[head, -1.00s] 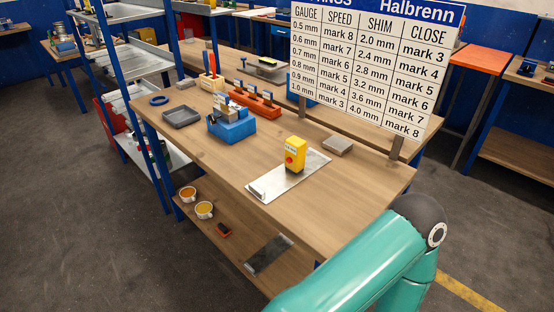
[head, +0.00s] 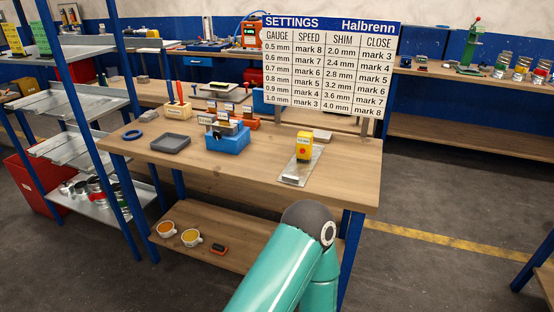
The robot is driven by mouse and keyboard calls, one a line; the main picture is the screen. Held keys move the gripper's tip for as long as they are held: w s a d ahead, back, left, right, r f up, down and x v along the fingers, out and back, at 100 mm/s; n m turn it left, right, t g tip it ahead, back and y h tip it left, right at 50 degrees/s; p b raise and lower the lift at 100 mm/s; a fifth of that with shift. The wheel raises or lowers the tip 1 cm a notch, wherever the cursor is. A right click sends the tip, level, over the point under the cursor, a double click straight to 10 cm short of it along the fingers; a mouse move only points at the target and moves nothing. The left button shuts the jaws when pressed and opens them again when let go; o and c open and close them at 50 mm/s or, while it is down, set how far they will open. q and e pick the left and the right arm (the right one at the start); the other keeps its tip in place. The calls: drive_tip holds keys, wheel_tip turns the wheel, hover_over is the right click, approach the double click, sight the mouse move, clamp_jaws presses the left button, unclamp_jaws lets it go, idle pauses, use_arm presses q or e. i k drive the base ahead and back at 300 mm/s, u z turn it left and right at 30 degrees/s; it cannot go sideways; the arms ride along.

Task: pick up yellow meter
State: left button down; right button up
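The yellow meter (head: 304,147) stands upright on a flat metal plate (head: 293,178) on the right part of the wooden workbench. It has a pale label on its upper part and a red spot on its front. A teal arm of mine with a dark joint comes up from the bottom, in front of the bench and below the meter. No gripper fingers show in the head view, and nothing is seen touching the meter.
A settings board (head: 330,70) stands behind the meter. The bench's front right is clear.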

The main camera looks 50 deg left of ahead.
sight(305, 140)
drive_tip(key=k, duration=0.75)
drive_tip(key=z, duration=1.7)
drive_tip(key=i, duration=0.1)
drive_tip(key=u, duration=3.35)
drive_tip(key=i, duration=1)
drive_tip(key=z, duration=0.05)
